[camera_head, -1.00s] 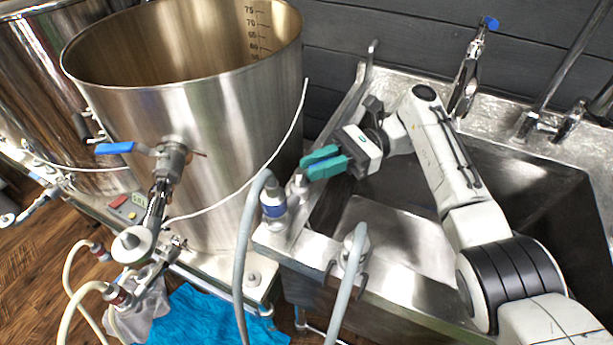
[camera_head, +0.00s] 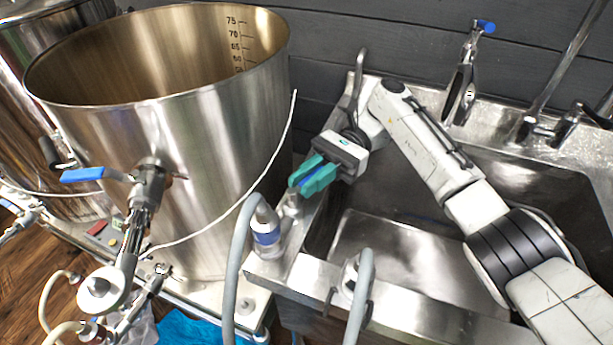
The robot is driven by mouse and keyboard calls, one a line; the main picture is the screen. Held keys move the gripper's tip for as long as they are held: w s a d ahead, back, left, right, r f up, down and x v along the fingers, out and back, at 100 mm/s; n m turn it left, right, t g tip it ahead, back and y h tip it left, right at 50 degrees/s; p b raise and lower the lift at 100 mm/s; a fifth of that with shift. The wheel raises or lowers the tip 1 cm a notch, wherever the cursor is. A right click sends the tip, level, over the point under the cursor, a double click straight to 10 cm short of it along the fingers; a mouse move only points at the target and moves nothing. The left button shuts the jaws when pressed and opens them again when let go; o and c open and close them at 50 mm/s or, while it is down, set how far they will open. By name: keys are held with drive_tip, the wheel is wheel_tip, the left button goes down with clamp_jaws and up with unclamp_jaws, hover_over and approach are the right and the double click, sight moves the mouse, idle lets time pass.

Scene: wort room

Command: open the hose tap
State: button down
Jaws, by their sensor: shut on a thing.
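My gripper (camera_head: 306,183) has teal fingers and is shut on a narrow blue handle (camera_head: 317,179) at the left rim of the sink. Most of the handle is hidden between the fingers. A small silver tap body (camera_head: 291,201) shows just below the fingertips; this appears to be the hose tap. I cannot tell how the hose joins the tap.
A large steel kettle (camera_head: 200,130) stands close on the left, with a blue-handled valve (camera_head: 82,175). The sink basin (camera_head: 400,255) lies below my arm. A second grey hose (camera_head: 361,300) hangs over its front rim. Another blue-topped tap (camera_head: 462,90) stands behind.

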drive_tip(key=c, duration=1.1)
unclamp_jaws()
drive_tip(key=shift+o, duration=0.2)
drive_tip(key=shift+r, duration=0.4)
wheel_tip(320, 180, up, 3)
drive_tip(key=shift+d+f+p, duration=0.1)
drive_tip(key=shift+p, duration=0.55)
drive_tip(key=s+d+r+p, duration=0.2)
drive_tip(key=s+r+p, duration=0.2)
drive_tip(key=s+r, duration=0.5)
drive_tip(key=s, duration=0.4)
drive_tip(key=shift+s+d+r, duration=0.15)
drive_tip(key=shift+s+d, duration=0.2)
